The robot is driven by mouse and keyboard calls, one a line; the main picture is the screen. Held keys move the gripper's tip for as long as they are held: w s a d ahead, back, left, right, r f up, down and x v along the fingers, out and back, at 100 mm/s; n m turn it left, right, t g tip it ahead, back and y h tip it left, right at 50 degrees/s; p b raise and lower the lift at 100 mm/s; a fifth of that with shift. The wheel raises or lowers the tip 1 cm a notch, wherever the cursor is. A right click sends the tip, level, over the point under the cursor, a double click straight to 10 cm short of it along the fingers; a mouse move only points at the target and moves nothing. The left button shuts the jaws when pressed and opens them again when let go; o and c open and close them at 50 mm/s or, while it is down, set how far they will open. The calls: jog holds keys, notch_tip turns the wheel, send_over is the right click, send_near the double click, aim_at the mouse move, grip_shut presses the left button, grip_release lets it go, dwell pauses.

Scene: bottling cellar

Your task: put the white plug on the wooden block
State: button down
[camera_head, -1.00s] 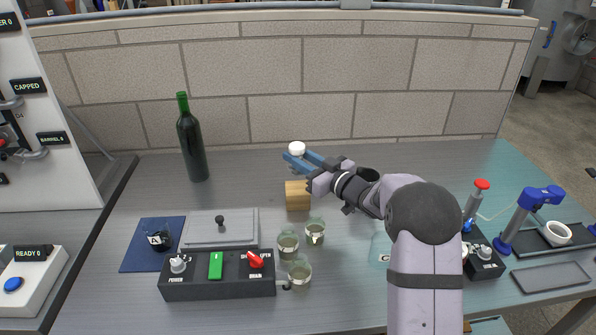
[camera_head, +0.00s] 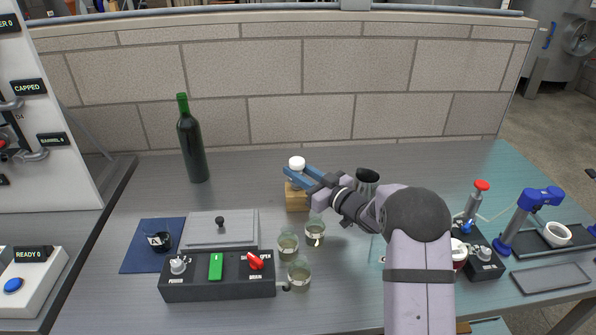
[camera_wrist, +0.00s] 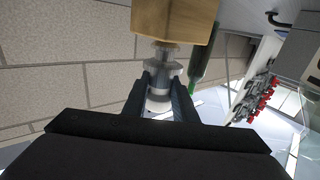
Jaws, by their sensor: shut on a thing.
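The white plug (camera_head: 297,163) is held in my gripper (camera_head: 294,174), its white top showing above the blue fingers. In the wrist view the plug (camera_wrist: 160,80) is pinched between both fingers, with a narrower grey part pointing toward the block. The wooden block (camera_head: 297,200) stands on the bench directly below the fingertips in the head view, its top partly hidden by them. The block also shows at the top of the wrist view (camera_wrist: 175,18), very close to the plug's end. I cannot tell whether they touch.
A green bottle (camera_head: 193,140) stands at the back left. Glass jars (camera_head: 288,243) stand in front of the block, beside a black control box (camera_head: 218,278). A dark cup (camera_head: 367,180) is just behind my arm. The bench behind the block is clear.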

jog(key=shift+f, duration=0.15)
jog(key=c, duration=1.2)
grip_release()
jog(key=shift+r, duration=0.3)
jog(key=b+v, duration=0.1)
jog(key=v, duration=0.6)
jog(key=shift+s+d, duration=0.15)
jog(key=shift+s, duration=0.05)
